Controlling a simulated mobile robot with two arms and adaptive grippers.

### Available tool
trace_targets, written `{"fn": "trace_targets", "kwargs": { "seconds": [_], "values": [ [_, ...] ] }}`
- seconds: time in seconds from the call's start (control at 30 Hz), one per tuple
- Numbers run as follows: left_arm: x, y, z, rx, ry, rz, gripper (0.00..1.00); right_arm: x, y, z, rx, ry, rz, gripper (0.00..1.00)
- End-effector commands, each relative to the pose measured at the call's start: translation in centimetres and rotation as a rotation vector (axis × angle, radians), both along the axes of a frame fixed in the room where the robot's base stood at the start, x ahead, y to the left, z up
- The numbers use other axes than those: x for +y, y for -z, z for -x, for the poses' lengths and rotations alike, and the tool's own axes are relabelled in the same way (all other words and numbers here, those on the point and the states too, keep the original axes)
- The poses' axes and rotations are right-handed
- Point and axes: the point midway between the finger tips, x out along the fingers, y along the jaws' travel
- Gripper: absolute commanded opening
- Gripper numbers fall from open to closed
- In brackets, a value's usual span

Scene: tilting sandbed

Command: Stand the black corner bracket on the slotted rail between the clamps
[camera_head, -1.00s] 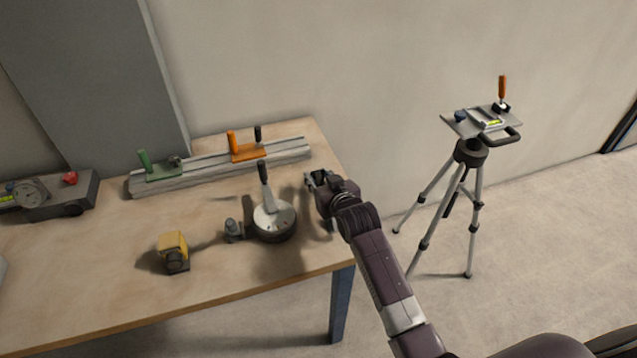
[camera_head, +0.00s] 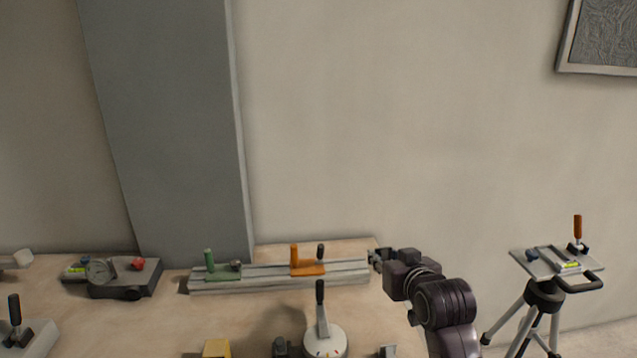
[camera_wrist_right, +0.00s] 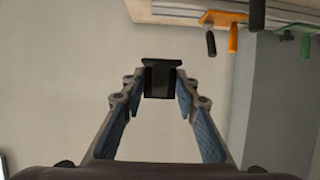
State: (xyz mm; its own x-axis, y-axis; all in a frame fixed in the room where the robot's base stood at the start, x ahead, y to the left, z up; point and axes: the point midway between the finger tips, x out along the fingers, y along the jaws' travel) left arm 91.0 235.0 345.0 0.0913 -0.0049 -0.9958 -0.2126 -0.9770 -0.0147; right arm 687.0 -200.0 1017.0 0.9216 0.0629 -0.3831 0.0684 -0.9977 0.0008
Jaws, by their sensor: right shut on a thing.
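The slotted rail (camera_head: 285,285) lies along the back of the table. A green clamp (camera_head: 222,270) and an orange clamp (camera_head: 307,265) sit on it, with a bare stretch between them. My right gripper (camera_head: 377,259) is beside the rail's right end in the head view. In the right wrist view its fingers (camera_wrist_right: 160,85) are shut on the black corner bracket (camera_wrist_right: 158,80), held at the fingertips. Clamps and rail show at the top right there, apart from the bracket. My left gripper is not in view.
A round grey base with a black-handled lever (camera_head: 323,335) stands in front of the rail. A yellow block (camera_head: 217,348) is at the front edge of the picture. A dial gauge device (camera_head: 125,278) sits at left. A tripod with a plate (camera_head: 555,262) stands right of the table.

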Motion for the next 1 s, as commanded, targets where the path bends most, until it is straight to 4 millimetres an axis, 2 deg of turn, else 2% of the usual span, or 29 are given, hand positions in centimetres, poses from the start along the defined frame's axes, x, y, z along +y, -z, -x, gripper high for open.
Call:
{"fn": "trace_targets", "kwargs": {
  "seconds": [0.03, 0.2, 0.4, 0.57, 0.8, 0.9, 1.0],
  "values": [
    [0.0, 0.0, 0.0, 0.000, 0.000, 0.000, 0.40, -0.5, 1.2, 0.9, 0.006, -0.020, 0.002, 0.02],
    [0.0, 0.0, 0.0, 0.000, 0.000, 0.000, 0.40, -1.3, 4.0, 4.8, 0.006, -0.147, 0.001, 0.02],
    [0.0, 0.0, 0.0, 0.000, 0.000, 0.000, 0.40, -1.6, 5.3, 10.2, 0.003, -0.329, 0.003, 0.02],
    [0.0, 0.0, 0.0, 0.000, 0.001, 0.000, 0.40, -1.3, 4.9, 15.2, 0.003, -0.497, 0.006, 0.02],
    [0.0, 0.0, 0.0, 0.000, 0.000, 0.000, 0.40, 0.0, 2.9, 22.7, 0.003, -0.748, 0.007, 0.02],
    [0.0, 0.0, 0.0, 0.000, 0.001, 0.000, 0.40, 0.5, 2.2, 24.8, 0.003, -0.818, 0.005, 0.02],
    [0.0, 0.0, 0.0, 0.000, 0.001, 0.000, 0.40, 0.8, 1.7, 26.1, 0.001, -0.861, 0.004, 0.02]
  ]
}}
